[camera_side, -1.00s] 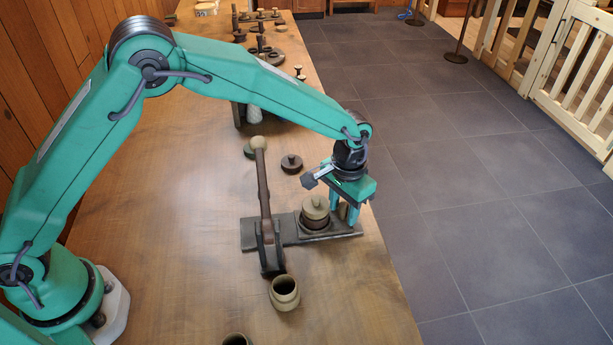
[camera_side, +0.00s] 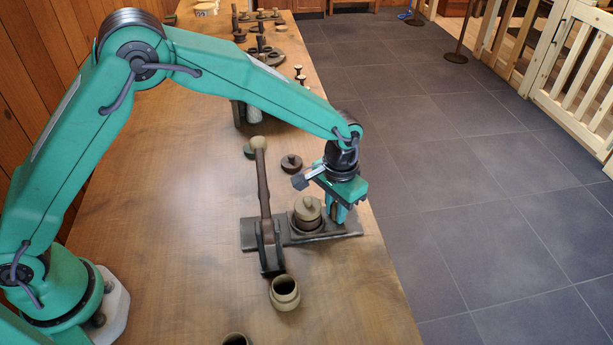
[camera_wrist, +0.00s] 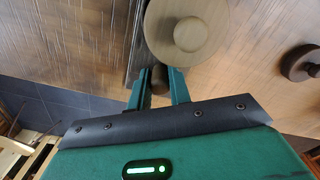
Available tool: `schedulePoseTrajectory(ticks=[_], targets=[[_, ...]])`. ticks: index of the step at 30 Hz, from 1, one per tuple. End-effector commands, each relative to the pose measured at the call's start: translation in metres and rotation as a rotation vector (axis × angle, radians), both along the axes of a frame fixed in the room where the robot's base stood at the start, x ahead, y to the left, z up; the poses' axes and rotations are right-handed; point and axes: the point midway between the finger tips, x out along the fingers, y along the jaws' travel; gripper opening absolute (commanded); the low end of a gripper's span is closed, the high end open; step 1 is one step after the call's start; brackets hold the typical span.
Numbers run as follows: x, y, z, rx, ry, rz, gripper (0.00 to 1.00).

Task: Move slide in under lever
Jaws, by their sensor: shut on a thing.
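The lever (camera_side: 263,185) has a pale round knob on its end and rises from a dark bracket (camera_side: 271,252) across the dark base board (camera_side: 349,229). The slide (camera_side: 306,237) is a dark plate on that board, to the right of the lever. A pale lidded pot (camera_side: 307,208) stands upright on it and also shows from above in the wrist view (camera_wrist: 192,34). My gripper (camera_side: 339,215) is at the right end of the slide. In the wrist view its fingers (camera_wrist: 159,88) are shut on a small dark brown post (camera_wrist: 160,80) beside the pot.
An open pale jar (camera_side: 285,292) stands in front of the lever bracket, and another jar (camera_side: 235,340) is cut off at the bottom edge. A dark round lid (camera_side: 291,163) lies behind the board. The table's right edge is close to the board's right end.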

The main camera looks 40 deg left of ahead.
Motion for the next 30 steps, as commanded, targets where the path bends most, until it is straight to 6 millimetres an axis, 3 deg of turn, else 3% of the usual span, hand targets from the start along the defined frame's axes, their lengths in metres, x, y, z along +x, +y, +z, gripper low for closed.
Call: schedulePoseTrajectory(ticks=[30], targets=[[-0.025,0.025,0.001,-0.001,-0.002,0.000,0.07]])
